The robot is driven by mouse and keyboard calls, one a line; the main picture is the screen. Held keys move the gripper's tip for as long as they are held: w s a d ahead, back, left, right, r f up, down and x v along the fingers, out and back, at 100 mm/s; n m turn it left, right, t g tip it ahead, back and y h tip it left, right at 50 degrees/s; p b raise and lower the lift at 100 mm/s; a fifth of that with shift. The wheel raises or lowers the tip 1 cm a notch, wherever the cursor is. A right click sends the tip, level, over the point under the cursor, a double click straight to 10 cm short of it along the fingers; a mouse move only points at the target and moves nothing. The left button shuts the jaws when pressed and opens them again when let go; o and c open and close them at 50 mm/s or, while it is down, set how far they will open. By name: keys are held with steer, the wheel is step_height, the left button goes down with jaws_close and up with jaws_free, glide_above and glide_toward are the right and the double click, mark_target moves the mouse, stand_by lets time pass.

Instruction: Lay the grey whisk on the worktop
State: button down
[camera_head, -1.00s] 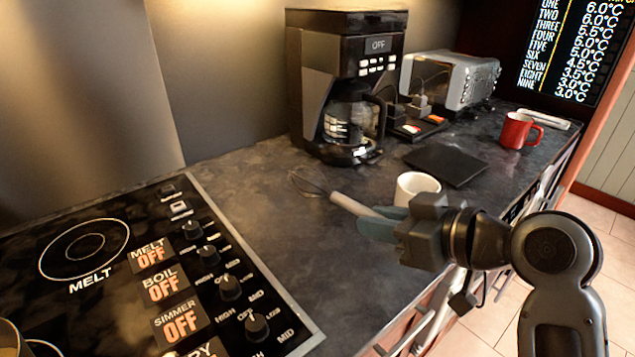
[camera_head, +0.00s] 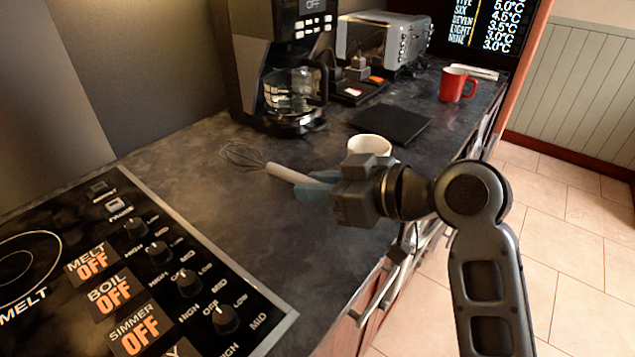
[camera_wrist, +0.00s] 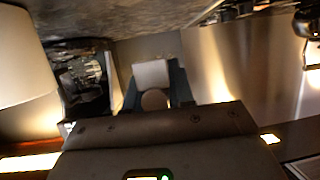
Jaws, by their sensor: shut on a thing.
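The grey whisk (camera_head: 285,172) has a pale handle and a wire head (camera_head: 241,153) that points left, over the worktop (camera_head: 250,215) between the hob and the coffee maker. My gripper (camera_head: 312,186) is shut on its handle, coming from the right. Its bluish fingers hide the handle's end. In the wrist view a pale block, likely the handle (camera_wrist: 152,73), sits between the dark fingers. The whisk looks low over the worktop, but I cannot tell whether it touches.
A white mug (camera_head: 369,145) stands just behind my gripper. A coffee maker (camera_head: 285,70), a dark flat board (camera_head: 390,123), a toaster (camera_head: 385,42) and a red mug (camera_head: 457,85) stand farther back. The hob (camera_head: 130,270) is at left. Bare worktop lies between hob and gripper.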

mark_target(318, 234)
steer(key=shift+f+b, duration=2.45)
steer(key=shift+f, duration=1.25)
steer(key=c, duration=0.7)
jaws_free()
steer(key=shift+o, duration=0.2)
steer(key=o, duration=0.6)
steer(key=shift+c, duration=0.2)
